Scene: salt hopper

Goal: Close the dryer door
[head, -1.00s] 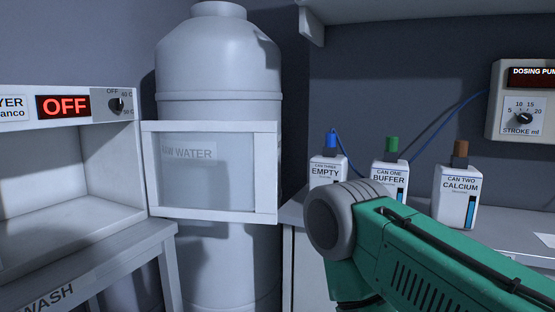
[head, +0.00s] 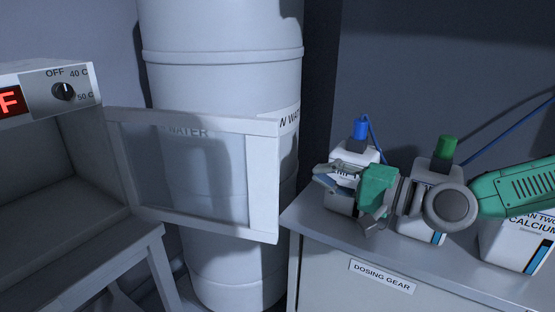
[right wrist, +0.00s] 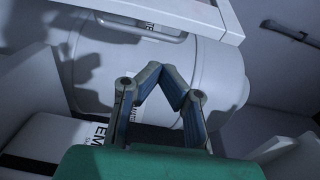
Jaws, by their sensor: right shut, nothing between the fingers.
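The dryer (head: 40,112) is a white box at the left of the head view, with a knob and a partly cut-off red display. Its front is open. The dryer door (head: 262,185), a white frame around a see-through pane, stands swung out to the right. My right gripper (head: 320,174) is right of the door's free edge, apart from it in the picture, in front of the blue-capped can. In the right wrist view its fingers (right wrist: 161,69) meet at the tips with nothing between them. A white frame at the top there looks like the door (right wrist: 195,16). My left gripper is out of view.
A large white water tank (head: 220,70) stands behind the door. On the dosing gear counter (head: 322,238) stand the blue-capped can (head: 342,203), a green-capped can (head: 442,172) and a calcium can (head: 515,245), close around my right arm. The floor gap before the tank looks narrow.

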